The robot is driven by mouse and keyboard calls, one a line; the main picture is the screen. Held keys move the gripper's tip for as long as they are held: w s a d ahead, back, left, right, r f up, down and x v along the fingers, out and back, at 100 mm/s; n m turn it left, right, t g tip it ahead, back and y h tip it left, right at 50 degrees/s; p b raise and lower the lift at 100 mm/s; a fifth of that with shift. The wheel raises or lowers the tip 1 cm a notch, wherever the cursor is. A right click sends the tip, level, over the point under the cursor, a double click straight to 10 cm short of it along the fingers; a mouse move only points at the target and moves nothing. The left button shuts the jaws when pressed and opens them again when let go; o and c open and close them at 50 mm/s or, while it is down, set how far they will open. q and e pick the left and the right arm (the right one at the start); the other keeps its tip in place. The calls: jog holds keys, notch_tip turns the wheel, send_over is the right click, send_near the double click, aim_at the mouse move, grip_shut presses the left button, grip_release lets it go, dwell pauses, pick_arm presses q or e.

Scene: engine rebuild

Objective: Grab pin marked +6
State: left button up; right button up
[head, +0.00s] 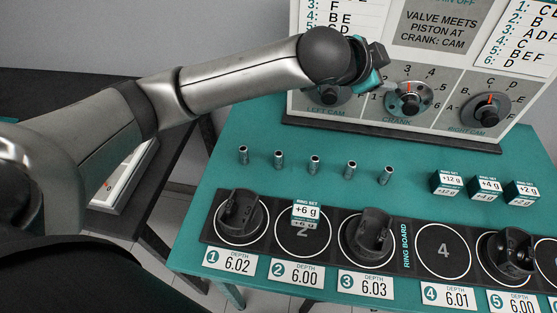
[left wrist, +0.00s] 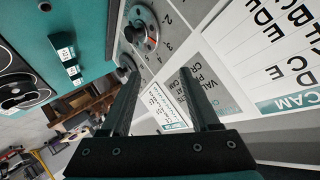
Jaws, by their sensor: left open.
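Several small metal pins stand upright in a row on the teal table, from the leftmost pin (head: 243,155) to the rightmost pin (head: 387,175). No marking is readable on them. A small box labelled "RING SET +6 g" (head: 306,213) sits on slot 2 of the ring board (head: 404,232). My left gripper (head: 368,72) is raised in front of the dial panel, beyond the pins and apart from them. In the left wrist view its two fingers (left wrist: 161,72) are spread with nothing between them. My right gripper is not in view.
The dial panel (head: 365,125) with knobs stands at the table's back. Boxes marked +12 g (head: 446,184), +4 g (head: 485,188) and +2 g (head: 522,193) sit at the right. Black pistons (head: 241,213) occupy some board slots. The teal surface around the pins is clear.

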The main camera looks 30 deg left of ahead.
pick_arm(q)
jog(key=d+r+m+t+h, duration=0.1)
jog(key=d+r+m+h, duration=0.2)
jog(key=r+m+h, duration=0.4)
jog(key=d+r+m+t+h, duration=0.1)
jog(key=d+r+m+h, duration=0.25)
jog(key=r, duration=0.55)
jog(key=s+d+f+m+g+h+b, duration=0.1)
jog(key=s+d+f+m+g+h, duration=0.15)
jog(key=s+m+g, duration=0.45)
jog(key=m+g+y+b, duration=0.25)
jog(key=g+y, duration=0.35)
jog(key=y, duration=1.2)
send_near(279, 153)
jog(key=f, duration=0.5)
jog(key=shift+w+a+f, duration=0.15)
jog(key=shift+w, duration=0.1)
jog(key=shift+s+f, duration=0.15)
jog(key=shift+f, duration=2.9)
